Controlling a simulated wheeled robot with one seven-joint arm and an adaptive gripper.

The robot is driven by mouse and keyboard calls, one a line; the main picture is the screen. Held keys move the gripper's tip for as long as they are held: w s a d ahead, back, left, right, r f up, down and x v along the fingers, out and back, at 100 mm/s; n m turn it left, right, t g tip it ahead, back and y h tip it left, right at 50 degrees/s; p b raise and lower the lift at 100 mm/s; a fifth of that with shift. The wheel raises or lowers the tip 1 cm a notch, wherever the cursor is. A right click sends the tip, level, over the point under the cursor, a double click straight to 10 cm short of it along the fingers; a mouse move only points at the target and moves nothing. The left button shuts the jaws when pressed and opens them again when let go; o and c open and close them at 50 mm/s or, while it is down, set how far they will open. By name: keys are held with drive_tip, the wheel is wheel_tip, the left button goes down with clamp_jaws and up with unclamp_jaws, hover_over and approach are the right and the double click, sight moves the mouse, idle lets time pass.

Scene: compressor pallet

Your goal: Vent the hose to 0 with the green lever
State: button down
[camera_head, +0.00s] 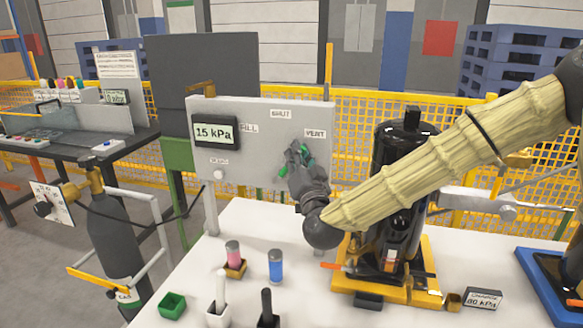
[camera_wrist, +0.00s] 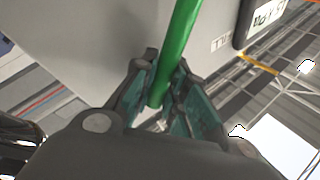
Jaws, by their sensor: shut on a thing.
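The green lever (camera_head: 283,171) is on the front of the grey panel (camera_head: 262,158). In the wrist view the lever (camera_wrist: 178,50) is a green rod running down between my fingers. My gripper (camera_head: 300,158) is shut on it, and the gripper also shows in the wrist view (camera_wrist: 160,92). The panel carries the labels SHUT (camera_head: 281,114), VENT (camera_head: 315,133) and a partly hidden one ending in "ILL" (camera_head: 250,128). The gauge display (camera_head: 215,132) at the panel's left reads 15 kPa. My gripper hides the lever's pivot.
The white table (camera_head: 250,218) holds a pink-topped bottle (camera_head: 233,254), a blue bottle (camera_head: 276,266), a green box (camera_head: 172,304) and a black compressor (camera_head: 400,150) on a yellow base, close beside my arm. A gas cylinder (camera_head: 108,235) stands left of the table.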

drive_tip(key=shift+s+d+f+m+t+h+b, duration=0.15)
drive_tip(key=shift+d+f+m+t+h+b, duration=0.35)
drive_tip(key=shift+m+b, duration=0.6)
drive_tip(key=shift+s+d+f+m+t+h+b, duration=0.15)
drive_tip(key=shift+d+f+m+t+h+b, duration=0.3)
drive_tip(key=shift+m+b, duration=0.65)
drive_tip(key=c, duration=1.4)
unclamp_jaws()
drive_tip(key=v, duration=1.2)
drive_tip(key=shift+s+r, duration=0.1)
drive_tip(key=shift+r, duration=0.1)
